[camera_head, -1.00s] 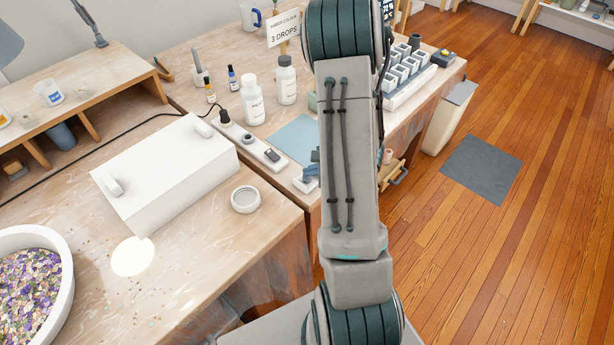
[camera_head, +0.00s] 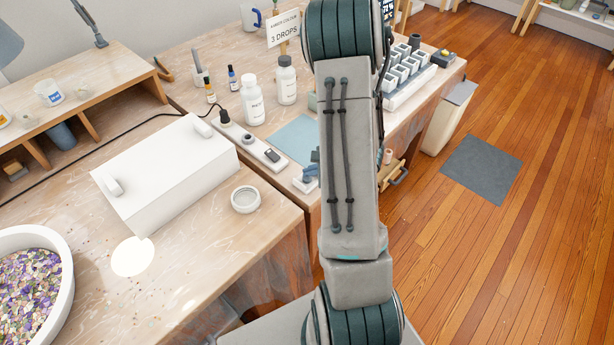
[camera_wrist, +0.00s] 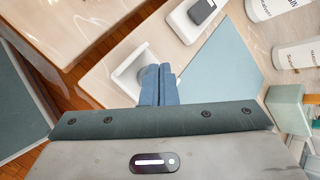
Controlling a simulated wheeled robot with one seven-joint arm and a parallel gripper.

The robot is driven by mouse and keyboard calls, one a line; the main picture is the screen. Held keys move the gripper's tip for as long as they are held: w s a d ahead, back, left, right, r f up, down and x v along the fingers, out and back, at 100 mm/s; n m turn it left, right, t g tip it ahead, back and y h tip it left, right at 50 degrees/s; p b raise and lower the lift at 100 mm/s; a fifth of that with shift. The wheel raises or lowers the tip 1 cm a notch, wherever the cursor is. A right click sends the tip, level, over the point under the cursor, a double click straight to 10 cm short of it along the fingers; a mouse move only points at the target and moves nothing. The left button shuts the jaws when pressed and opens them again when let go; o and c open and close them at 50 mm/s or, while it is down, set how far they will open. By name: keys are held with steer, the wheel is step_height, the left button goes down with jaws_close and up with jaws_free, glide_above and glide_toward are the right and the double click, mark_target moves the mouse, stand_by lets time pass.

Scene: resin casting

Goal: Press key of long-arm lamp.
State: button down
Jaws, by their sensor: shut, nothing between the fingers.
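A grey-blue lamp shows at the upper left of the head view, with its thin arm (camera_head: 88,22) and part of its shade (camera_head: 8,42); I take it as the long-arm lamp. A white strip (camera_head: 240,141) on the bench carries a dark rocker key (camera_head: 272,155), which also shows in the wrist view (camera_wrist: 202,12). My gripper (camera_head: 311,172) is shut and empty, its blue fingers (camera_wrist: 158,72) beside or over a white raised piece (camera_wrist: 127,72) near the bench's front edge. The fingers hide part of that piece. I cannot tell whether they touch it, nor which key belongs to the lamp.
A light-blue mat (camera_head: 297,137) lies behind the strip. White bottles (camera_head: 252,100) stand beyond it. A white box (camera_head: 165,170) and a small round dish (camera_head: 245,200) are on the left table. A gap separates the two tables. My arm hides the middle of the bench.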

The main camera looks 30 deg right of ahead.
mark_target(311, 179)
steer(key=shift+f, duration=0.1)
stand_by(0.3)
steer(key=shift+f+b, duration=0.45)
steer(key=shift+b, duration=0.4)
steer(key=shift+r, duration=0.5)
steer(key=shift+r+p, duration=1.85)
steer(key=shift+r, duration=1.25)
steer(key=shift+f, duration=0.1)
